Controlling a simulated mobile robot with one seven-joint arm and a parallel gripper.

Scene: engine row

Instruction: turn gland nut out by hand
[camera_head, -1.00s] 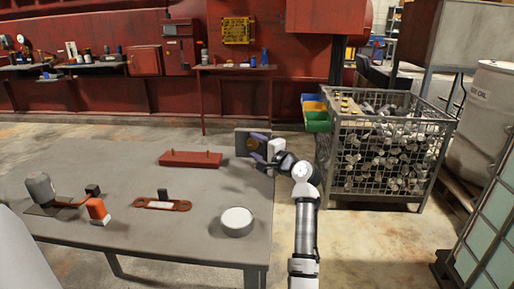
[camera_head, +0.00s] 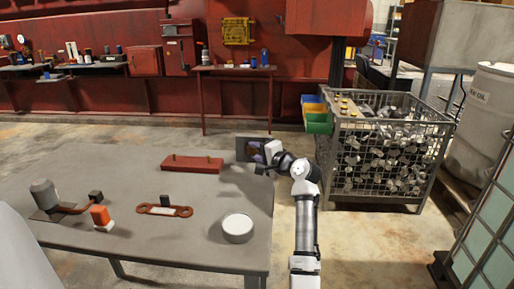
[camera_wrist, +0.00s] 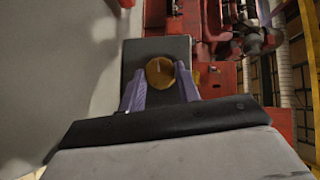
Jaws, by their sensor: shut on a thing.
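The brass gland nut (camera_wrist: 160,72) sits on a dark grey upright plate (camera_wrist: 150,47) in the wrist view. In the head view the plate (camera_head: 241,144) stands at the far right corner of the table. My gripper (camera_wrist: 161,80) has its two purple fingers on either side of the nut, shut on it. In the head view my gripper (camera_head: 256,151) is up against the plate, and its fingers largely cover the nut there.
On the grey table (camera_head: 120,182) lie a red block (camera_head: 192,164) with two pins, an orange-brown flat link (camera_head: 164,210), a round white-topped tin (camera_head: 237,228) and a small motor-like unit (camera_head: 44,194). A wire crate of metal parts (camera_head: 380,155) stands right of my arm.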

